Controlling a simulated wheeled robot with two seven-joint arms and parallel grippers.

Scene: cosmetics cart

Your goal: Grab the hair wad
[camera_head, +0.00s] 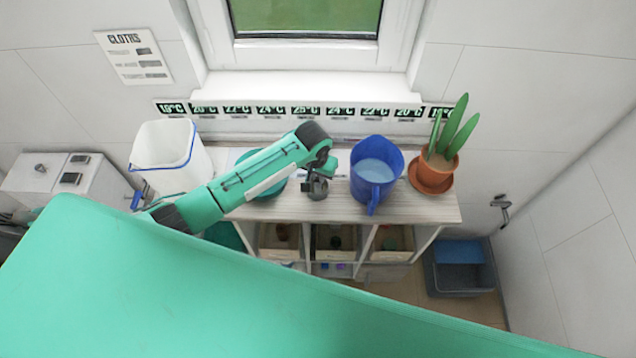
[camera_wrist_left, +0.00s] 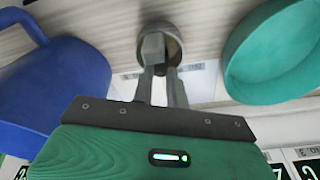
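I cannot make out a hair wad for certain in either view. In the head view my left gripper (camera_head: 316,184) points down at the shelf top, between the green dish and the blue jug. A small grey round piece (camera_wrist_left: 172,38) is at its fingertips and partly hidden by them. In the left wrist view the fingers of my left gripper (camera_wrist_left: 160,62) reach over this piece, with a narrow gap between them near their base. Whether they hold anything is not clear. My right gripper is not in view.
A blue jug (camera_head: 375,172) and a potted plant (camera_head: 432,173) stand right of the gripper. A green dish (camera_head: 270,187) lies to its left, partly behind my arm. A white bucket (camera_head: 165,155) stands further left. The wooden shelf top (camera_head: 425,212) has little free room.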

